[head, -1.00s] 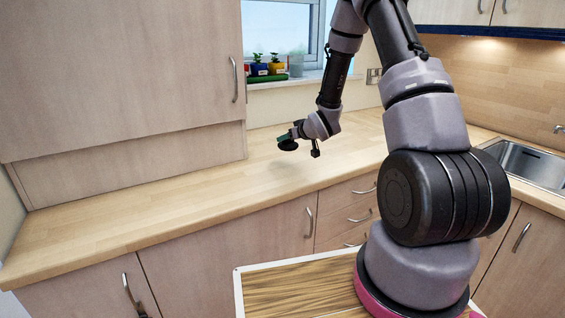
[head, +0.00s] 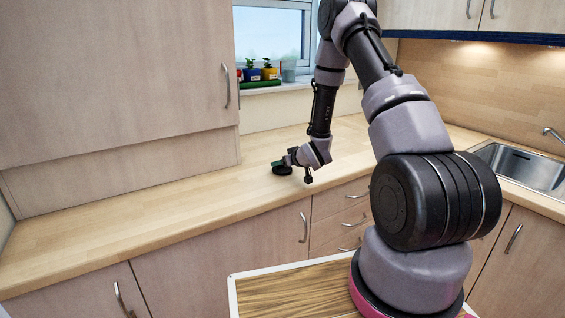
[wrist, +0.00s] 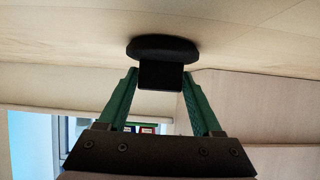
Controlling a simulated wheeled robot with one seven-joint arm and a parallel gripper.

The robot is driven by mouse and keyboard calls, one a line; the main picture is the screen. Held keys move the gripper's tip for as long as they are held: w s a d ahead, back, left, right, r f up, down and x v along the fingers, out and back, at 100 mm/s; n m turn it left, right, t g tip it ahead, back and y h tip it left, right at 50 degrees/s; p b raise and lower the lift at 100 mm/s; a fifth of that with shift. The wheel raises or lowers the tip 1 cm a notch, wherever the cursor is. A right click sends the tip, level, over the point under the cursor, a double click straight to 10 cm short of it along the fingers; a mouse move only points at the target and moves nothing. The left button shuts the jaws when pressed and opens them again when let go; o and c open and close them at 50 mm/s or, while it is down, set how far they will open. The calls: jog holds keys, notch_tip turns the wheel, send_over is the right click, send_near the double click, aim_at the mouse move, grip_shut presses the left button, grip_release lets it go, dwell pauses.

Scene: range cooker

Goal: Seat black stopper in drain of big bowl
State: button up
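The black stopper (head: 282,168) is a round dark disc at the worktop surface, left of my arm's end. In the wrist view the stopper (wrist: 162,48) shows its disc and a square knob between my green fingers. My gripper (head: 287,162) reaches it from the right; in the wrist view its fingertips (wrist: 161,73) lie against the two sides of the knob. The gripper is shut on the stopper. Whether the disc fully rests on the wood I cannot tell. A steel sink bowl (head: 527,167) is at the right edge; its drain is not visible.
The wooden worktop (head: 130,205) is clear around the stopper. A tall cabinet (head: 110,80) stands at the left, and potted plants (head: 260,73) stand on the window sill behind. A tap (head: 553,133) rises by the sink. Drawers (head: 340,215) lie below.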

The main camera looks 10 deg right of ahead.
jog(key=shift+o, duration=1.2)
